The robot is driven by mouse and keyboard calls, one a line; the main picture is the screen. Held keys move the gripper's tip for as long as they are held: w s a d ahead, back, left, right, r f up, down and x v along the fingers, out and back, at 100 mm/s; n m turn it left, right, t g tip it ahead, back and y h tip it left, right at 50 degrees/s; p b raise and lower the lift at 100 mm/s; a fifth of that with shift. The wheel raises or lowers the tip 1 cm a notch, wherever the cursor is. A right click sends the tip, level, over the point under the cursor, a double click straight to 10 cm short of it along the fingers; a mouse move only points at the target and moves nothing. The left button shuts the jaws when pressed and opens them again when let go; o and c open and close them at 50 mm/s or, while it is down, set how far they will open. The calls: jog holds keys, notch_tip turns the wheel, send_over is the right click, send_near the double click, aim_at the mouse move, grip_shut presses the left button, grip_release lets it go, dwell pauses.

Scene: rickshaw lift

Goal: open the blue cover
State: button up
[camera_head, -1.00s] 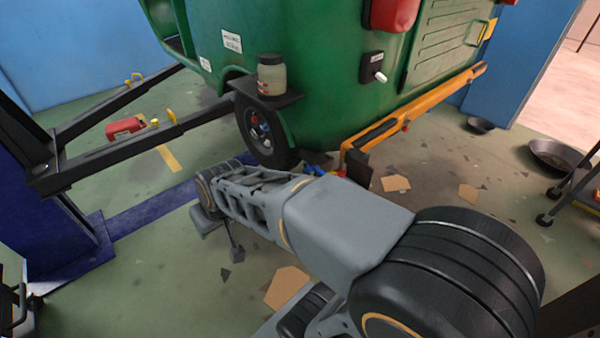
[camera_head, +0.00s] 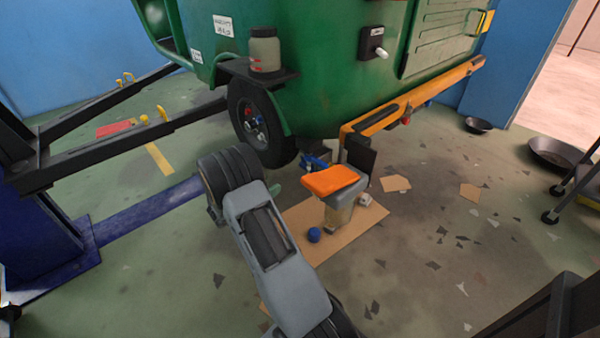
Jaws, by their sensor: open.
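Several small blue things could be the blue cover, and I cannot tell which it is. A round blue cap (camera_head: 314,235) lies on a cardboard sheet (camera_head: 370,219) on the floor. A blue piece (camera_head: 316,161) shows beside the wheel, just under the green rickshaw (camera_head: 310,100). An orange-topped grey object (camera_head: 331,181) stands on the cardboard. My arm comes up from the bottom middle, left of the cardboard. My gripper is not visible, hidden behind the arm or out of frame.
A jar (camera_head: 265,52) stands on a dark plate by the wheel. Black lift arms (camera_head: 140,142) and a blue post (camera_head: 40,230) are at the left. Dark pans (camera_head: 556,153) lie at the right. The floor at lower right is mostly clear, with scattered scraps.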

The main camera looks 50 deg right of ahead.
aim_at(302, 167)
jog(key=shift+g, duration=0.3)
jog(key=shift+s+d+f+b, duration=0.1)
jog(key=shift+s+d+b, duration=0.3)
jog(key=shift+d, duration=1.9)
jog(key=shift+s+d+f+b, duration=0.15)
jog(key=shift+d+b, duration=0.5)
jog(key=shift+d, duration=1.6)
jog(key=shift+s+d+r+b, duration=0.1)
jog(key=shift+s+d+b, duration=0.3)
jog(key=shift+d, duration=1.9)
jog(key=shift+w, duration=0.15)
